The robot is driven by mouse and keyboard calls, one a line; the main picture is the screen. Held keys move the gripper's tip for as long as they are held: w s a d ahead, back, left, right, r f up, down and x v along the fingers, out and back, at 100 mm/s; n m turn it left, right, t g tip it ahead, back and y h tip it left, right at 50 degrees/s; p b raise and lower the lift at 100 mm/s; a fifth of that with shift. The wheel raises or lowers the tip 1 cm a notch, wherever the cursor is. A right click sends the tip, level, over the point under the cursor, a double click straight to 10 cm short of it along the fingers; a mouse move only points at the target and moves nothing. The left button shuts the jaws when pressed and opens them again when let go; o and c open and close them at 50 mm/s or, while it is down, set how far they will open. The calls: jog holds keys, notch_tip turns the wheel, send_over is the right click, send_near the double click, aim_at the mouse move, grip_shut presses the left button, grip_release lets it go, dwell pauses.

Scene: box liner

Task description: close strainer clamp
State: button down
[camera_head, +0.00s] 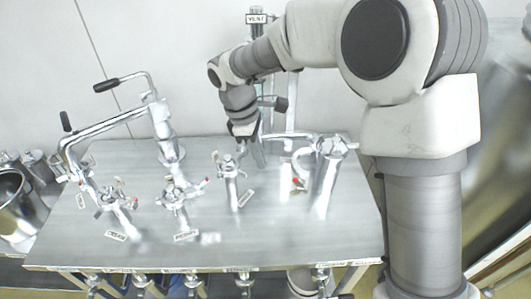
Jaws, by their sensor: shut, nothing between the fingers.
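My gripper (243,146) points down above the steel table, with its fingers together and nothing visible between them. It is just above and behind the top of a short upright pipe (231,180) that carries a clamp (224,159). I cannot tell whether the fingers touch the clamp, or whether the clamp is open. A wide steel cylinder (324,182) with a side handle stands to the right of my gripper. The labels are too small for me to tell for certain which fitting is the strainer.
The steel table (190,250) has clear room along its front. Two more clamped pipe fittings, a middle one (175,195) and a left one (115,200), stand left of my gripper. A bent pipe with black handles (105,127) rises behind them. A steel bucket (12,200) is at far left.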

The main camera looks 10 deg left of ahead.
aim_at(294, 167)
jog(key=d+f+p, duration=0.1)
jog(key=d+f, duration=0.4)
jog(key=f, duration=0.1)
jog(key=shift+d+f, duration=0.35)
jog(key=shift+d, duration=0.05)
jog(key=shift+d, duration=0.1)
jog(key=shift+d+p, duration=0.3)
